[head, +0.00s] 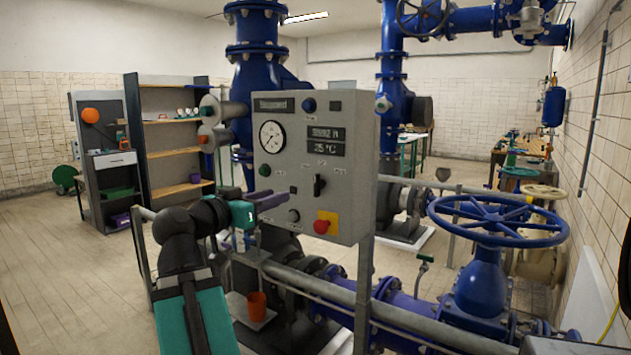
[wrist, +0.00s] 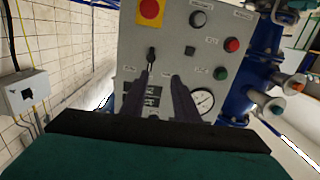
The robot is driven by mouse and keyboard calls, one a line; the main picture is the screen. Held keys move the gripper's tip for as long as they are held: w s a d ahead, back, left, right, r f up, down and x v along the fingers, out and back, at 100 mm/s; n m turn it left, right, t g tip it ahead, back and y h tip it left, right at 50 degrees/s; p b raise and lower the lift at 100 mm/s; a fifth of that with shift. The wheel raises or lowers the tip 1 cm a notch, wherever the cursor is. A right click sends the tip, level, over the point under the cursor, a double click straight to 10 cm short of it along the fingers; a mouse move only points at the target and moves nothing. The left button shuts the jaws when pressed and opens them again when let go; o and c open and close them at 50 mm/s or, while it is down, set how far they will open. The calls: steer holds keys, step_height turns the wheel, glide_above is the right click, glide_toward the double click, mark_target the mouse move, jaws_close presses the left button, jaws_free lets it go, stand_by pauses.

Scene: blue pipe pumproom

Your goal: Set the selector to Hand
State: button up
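A grey control panel (head: 355,150) carries a black selector (head: 319,185) with a handle, right of centre and above a red emergency button on a yellow plate (head: 323,226). The selector handle looks near upright; its labels are too small to read. In the wrist view the panel appears upside down, with the selector (wrist: 151,54) just beyond the left fingertip. My gripper (head: 280,198) is in front of the panel's lower left part in the head view. In the wrist view (wrist: 162,76) its two dark purple fingers stand apart with nothing between them.
The panel also holds a dial gauge (head: 272,136), two displays (head: 326,140), a round black knob (head: 293,215) and small buttons. A grey rail (head: 340,292) and blue pipework with a large handwheel (head: 498,221) stand below and right. Open floor lies at left.

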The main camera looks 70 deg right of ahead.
mark_target(316, 178)
steer(key=shift+s+a+r+m+g, duration=0.15)
steer(key=shift+s+r+m+g, duration=0.2)
steer(key=shift+s+r, duration=0.75)
steer(key=shift+w, duration=0.1)
steer(key=p+x, duration=0.4)
steer(key=x, duration=0.9)
steer(key=shift+d+r, duration=0.1)
steer(key=shift+d, duration=0.25)
steer(key=shift+c, duration=0.4)
